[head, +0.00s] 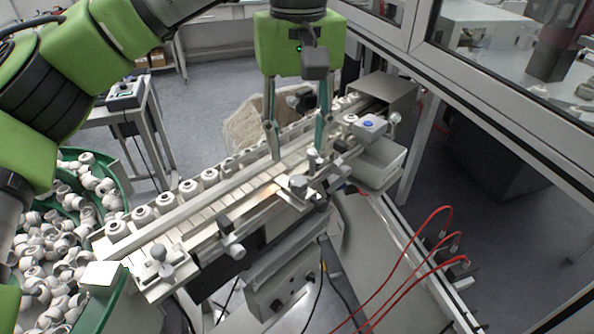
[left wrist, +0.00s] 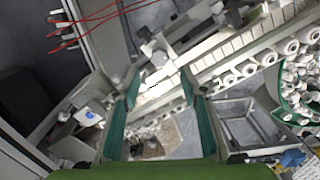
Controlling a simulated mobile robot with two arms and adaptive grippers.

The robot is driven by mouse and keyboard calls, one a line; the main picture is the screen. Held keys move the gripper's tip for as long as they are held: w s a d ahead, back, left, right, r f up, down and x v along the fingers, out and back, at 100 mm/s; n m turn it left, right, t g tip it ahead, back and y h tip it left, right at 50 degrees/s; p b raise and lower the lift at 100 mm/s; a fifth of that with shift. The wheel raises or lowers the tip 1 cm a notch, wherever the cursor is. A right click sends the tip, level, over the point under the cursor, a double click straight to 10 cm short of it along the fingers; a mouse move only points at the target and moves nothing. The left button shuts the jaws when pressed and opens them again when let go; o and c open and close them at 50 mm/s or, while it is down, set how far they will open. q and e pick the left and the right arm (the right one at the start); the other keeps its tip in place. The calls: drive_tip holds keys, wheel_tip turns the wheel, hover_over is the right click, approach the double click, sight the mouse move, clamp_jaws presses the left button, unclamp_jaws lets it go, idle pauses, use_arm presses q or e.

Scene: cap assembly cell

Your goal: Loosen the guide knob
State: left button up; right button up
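My left gripper (head: 296,152) hangs pointing down over the conveyor track, its two green fingers spread apart with nothing held between them. In the left wrist view the open fingers (left wrist: 160,85) frame part of the track. A metal knob on a clamp (head: 298,184) sits on the near guide rail, just below and in front of the fingertips, apart from them as far as I can tell. A similar knob (head: 158,252) stands at the rail's left end, and another (head: 232,241) is on the near side. Which one is the guide knob is not marked. My right gripper is not in view.
White caps (head: 190,188) line the track's far side. A green bowl (head: 110,168) full of loose caps stands at left. A box with a blue button (head: 368,124) is at the track's right end. Red hoses (head: 411,251) curve at lower right, beside the enclosure frame.

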sight(298, 179)
use_arm(q)
wheel_tip(298, 179, down, 7)
drive_tip(key=shift+r+p, duration=0.15)
drive_tip(key=shift+p, duration=0.2)
drive_tip(key=c, duration=1.1)
